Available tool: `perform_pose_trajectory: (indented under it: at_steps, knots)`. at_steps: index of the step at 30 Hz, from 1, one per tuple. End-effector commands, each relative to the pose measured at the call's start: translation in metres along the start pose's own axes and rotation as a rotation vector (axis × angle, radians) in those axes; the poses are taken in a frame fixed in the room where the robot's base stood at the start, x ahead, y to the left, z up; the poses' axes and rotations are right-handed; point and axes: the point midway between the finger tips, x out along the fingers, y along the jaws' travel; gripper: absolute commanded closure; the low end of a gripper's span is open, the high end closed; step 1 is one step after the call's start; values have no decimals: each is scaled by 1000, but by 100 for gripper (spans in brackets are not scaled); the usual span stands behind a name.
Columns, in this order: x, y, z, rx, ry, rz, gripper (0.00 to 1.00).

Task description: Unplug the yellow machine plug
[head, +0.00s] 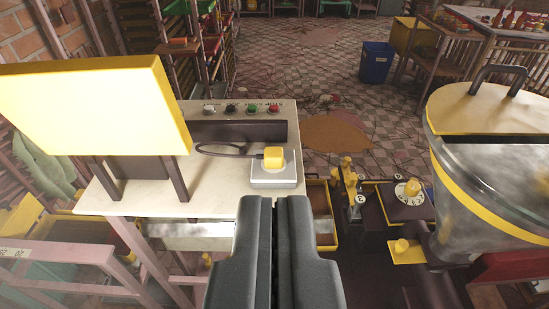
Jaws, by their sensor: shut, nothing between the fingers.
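The yellow plug (273,157) sits on a pale socket block (274,178) near the right front of a white-topped bench (140,203). A dark cable (222,152) runs left from the plug across the bench top. My gripper (274,200) is shut and empty at the bottom middle. Its fingertips are just below the socket block in the picture, apart from the plug. I cannot tell how far they are from it in depth.
A large yellow panel (95,105) stands on the bench at left, by a control box (245,110) with knobs. A metal drum (490,185) with yellow bands is at right. A blue bin (376,63) stands on the tiled floor, which has open room in the middle.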

Motion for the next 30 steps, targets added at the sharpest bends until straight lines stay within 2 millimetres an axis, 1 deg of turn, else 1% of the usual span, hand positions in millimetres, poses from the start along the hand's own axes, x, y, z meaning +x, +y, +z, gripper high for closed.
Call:
perform_pose_trajectory:
  at_steps: [11,14,16,20,23,30]
  knots:
    - [0,0,-2,0,0,0,100]
    - [-2,0,-8,0,0,0,100]
    - [-4,0,-16,0,0,0,100]
    - [-9,0,-39,0,0,0,100]
    - [-14,0,-62,0,0,0,100]
    - [-29,0,-124,0,0,0,100]
